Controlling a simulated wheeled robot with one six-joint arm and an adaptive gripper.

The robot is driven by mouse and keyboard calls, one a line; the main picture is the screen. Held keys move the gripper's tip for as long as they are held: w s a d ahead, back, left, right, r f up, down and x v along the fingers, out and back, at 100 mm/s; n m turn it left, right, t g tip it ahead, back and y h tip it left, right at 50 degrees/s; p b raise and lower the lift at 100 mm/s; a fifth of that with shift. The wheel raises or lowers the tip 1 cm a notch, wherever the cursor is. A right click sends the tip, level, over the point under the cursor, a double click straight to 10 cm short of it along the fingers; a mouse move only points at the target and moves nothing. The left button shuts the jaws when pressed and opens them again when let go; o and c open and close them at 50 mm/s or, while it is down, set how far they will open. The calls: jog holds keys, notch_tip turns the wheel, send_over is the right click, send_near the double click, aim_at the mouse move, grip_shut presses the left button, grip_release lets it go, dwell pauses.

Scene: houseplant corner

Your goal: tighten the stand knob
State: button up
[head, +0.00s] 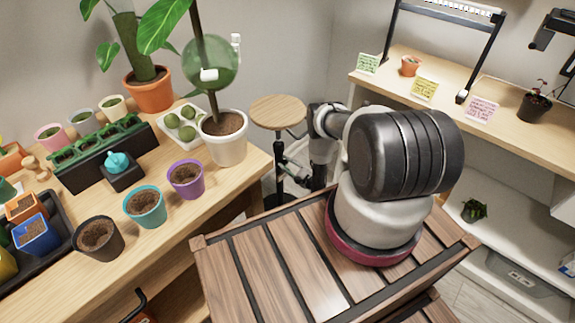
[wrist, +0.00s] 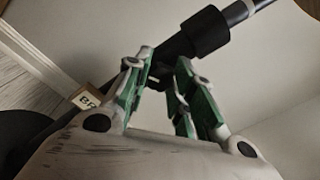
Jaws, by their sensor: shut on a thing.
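The plant stand has a round wooden top (head: 278,111) on a dark post, standing between the two benches. In the wrist view the post carries a thick black collar (wrist: 205,32) and runs slantwise across the top. My gripper (wrist: 164,62), with green-padded fingers, is at the collar's lower end and shut on the stand knob, which is mostly hidden between the fingertips. In the head view my gripper (head: 285,166) is small, beside the post below the wooden top. The knob cannot be made out there.
A left bench holds several pots, including a purple pot (head: 186,179) and a large white pot (head: 224,138). A right bench (head: 515,125) carries small pots and note cards. My arm fills the space between them.

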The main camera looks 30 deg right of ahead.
jog(key=shift+s, duration=0.1)
dwell(0.4)
jog(key=o, duration=1)
jog(key=shift+o, duration=0.2)
jog(key=v, duration=1.2)
